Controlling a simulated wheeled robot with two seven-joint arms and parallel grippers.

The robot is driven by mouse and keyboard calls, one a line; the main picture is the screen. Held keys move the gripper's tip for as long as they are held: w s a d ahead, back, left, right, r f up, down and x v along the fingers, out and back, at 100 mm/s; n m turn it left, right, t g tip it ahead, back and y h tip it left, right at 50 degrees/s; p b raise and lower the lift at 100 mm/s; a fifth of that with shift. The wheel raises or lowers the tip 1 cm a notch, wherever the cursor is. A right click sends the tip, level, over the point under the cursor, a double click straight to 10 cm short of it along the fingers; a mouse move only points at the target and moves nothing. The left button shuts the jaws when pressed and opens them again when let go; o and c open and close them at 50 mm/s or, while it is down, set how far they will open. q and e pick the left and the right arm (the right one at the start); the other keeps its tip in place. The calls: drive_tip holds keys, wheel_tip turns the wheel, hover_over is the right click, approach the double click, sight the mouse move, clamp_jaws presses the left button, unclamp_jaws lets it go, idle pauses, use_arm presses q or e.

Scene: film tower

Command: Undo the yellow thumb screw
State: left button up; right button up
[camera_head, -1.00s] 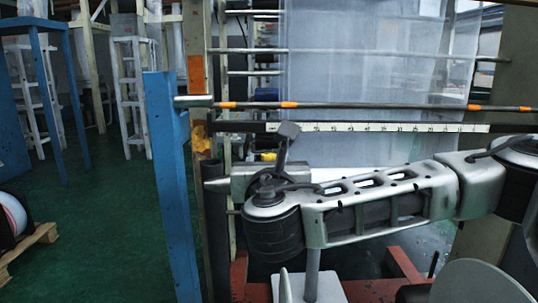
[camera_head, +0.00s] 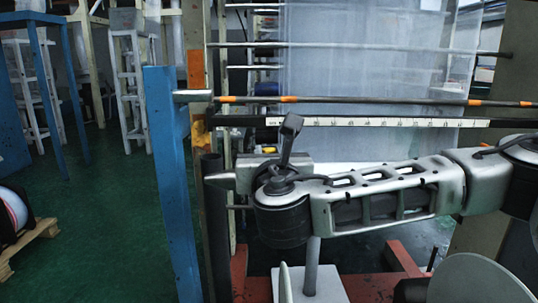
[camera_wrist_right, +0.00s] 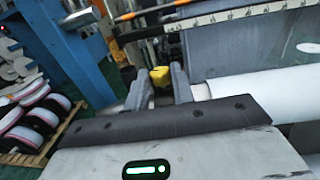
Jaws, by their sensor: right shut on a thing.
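The yellow thumb screw (camera_wrist_right: 159,76) shows in the right wrist view, just beyond and between the two grey fingers. My right gripper (camera_wrist_right: 158,86) is shut on it; the finger contact is small and partly hidden. In the head view my right arm comes in from the right, and its wrist (camera_head: 280,190) is near the left end of the measuring bar. My left gripper is not in view.
A white measuring bar (camera_head: 370,122) and a thin rod with orange bands (camera_head: 380,101) run across above my arm. A blue post (camera_head: 172,185) stands to the left. A white roll (camera_wrist_right: 265,88) lies to the right in the wrist view.

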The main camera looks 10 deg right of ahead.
drive_tip(key=n+y, duration=0.1)
drive_tip(key=y, duration=0.1)
drive_tip(key=d+n+y, duration=0.1)
drive_tip(key=n+y, duration=0.1)
drive_tip(key=y, duration=0.1)
drive_tip(key=shift+w+d+n+g+y+p, duration=0.15)
drive_tip(key=shift+n+g+y+p, duration=0.3)
drive_tip(key=shift+n+y, duration=0.7)
drive_tip(key=shift+s+d+n+g+y+p, duration=0.1)
drive_tip(key=shift+n+g+y+p, duration=0.35)
drive_tip(key=shift+y, duration=1.3)
drive_tip(key=o, duration=1)
drive_tip(key=b+v, duration=0.1)
drive_tip(key=v, duration=1.5)
drive_tip(key=shift+w+d+f+b, duration=0.1)
drive_tip(key=shift+f+b, duration=0.1)
drive_tip(key=shift+b, duration=0.2)
